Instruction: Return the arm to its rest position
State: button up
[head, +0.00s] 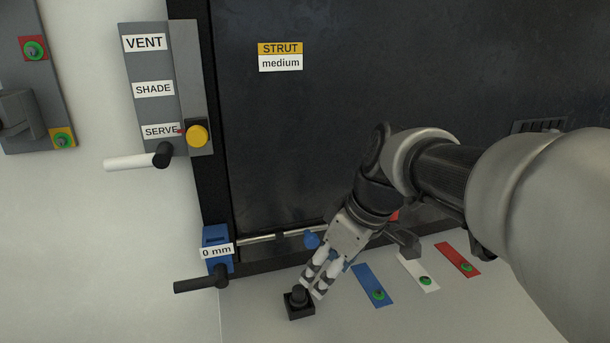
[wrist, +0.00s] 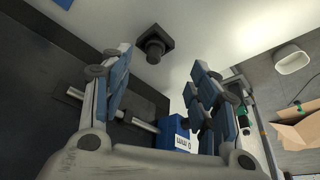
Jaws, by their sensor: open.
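My arm reaches in from the right of the head view and bends down to the left. My gripper (head: 313,284) points down, close beside a small black knob on a square base (head: 299,303). In the wrist view my gripper (wrist: 160,60) is open, with nothing between its two fingers. The black knob (wrist: 154,46) shows beyond the fingertips there. From the head view I cannot tell whether a fingertip touches it.
A dark panel (head: 300,130) stands close behind my arm. A blue "0 mm" block (head: 216,238) with a black handle (head: 200,283) is at left. A white lever (head: 135,162) sticks out above. Blue (head: 368,283), white (head: 418,271) and red (head: 457,258) plates lie right of my gripper.

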jog(key=s+d+f+m+h+b, duration=0.1)
jog(key=s+d+f+m, duration=0.1)
jog(key=s, duration=0.4)
jog(key=s+d+f+m+t+h+b, duration=0.1)
jog(key=s+d+f+m, duration=0.2)
jog(key=s, duration=0.4)
jog(key=s+d+f+m+t+h, duration=0.1)
jog(key=s+d+f+m, duration=0.1)
jog(key=s+d+m, duration=0.2)
jog(key=shift+s+f+m+b, duration=0.2)
jog(key=shift+s+m, duration=0.05)
jog(key=shift+s, duration=0.65)
jog(key=shift+s+f+m+b, duration=0.2)
jog(key=shift+s+m, duration=0.05)
jog(key=shift+s, duration=0.6)
